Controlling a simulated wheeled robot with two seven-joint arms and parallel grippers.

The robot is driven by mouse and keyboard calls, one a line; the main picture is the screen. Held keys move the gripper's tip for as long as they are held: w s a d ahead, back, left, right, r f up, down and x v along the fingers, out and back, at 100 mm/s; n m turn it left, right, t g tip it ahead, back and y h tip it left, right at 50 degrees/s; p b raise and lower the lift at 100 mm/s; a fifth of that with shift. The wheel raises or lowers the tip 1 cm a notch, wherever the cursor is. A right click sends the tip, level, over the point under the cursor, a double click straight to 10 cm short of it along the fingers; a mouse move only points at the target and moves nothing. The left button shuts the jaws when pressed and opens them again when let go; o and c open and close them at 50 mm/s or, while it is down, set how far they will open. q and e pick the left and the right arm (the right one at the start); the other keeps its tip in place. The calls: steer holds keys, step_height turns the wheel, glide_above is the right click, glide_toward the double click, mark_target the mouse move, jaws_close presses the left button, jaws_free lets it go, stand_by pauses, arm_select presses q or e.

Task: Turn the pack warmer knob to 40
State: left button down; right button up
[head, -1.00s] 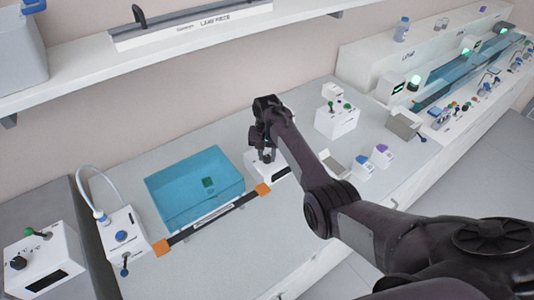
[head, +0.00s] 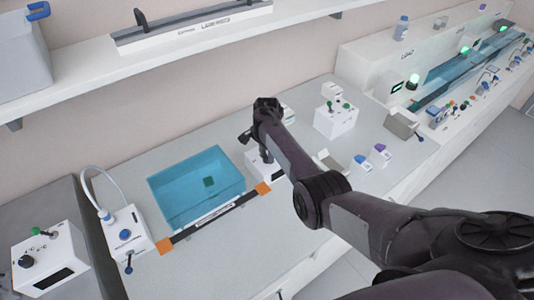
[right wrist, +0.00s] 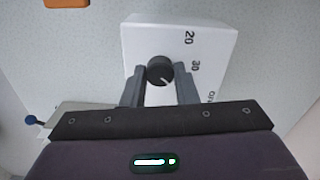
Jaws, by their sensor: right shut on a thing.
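The white box (right wrist: 150,30) in the right wrist view carries a black knob (right wrist: 159,70) with a white pointer line and printed marks 20 and 30. A further mark below 30 is partly hidden by my gripper. The pointer line slants to the lower right, past the 30. My right gripper (right wrist: 160,76) is shut on the knob, one finger on each side. In the head view the box (head: 262,168) sits right of the blue bath, mostly hidden under my right gripper (head: 262,150). My left gripper does not show.
The blue water bath (head: 195,185) with an orange-ended bar (head: 215,217) is left of the box. A white box with levers (head: 336,118) stands behind to the right. Small blue- and purple-topped containers (head: 364,165) are to the right. The counter's front is clear.

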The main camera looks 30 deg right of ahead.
steer(key=shift+r+m, duration=0.1)
steer(key=shift+m, duration=0.2)
steer(key=o, duration=1)
step_height(320, 180, up, 8)
steer(key=shift+f, duration=0.15)
stand_by(0.4)
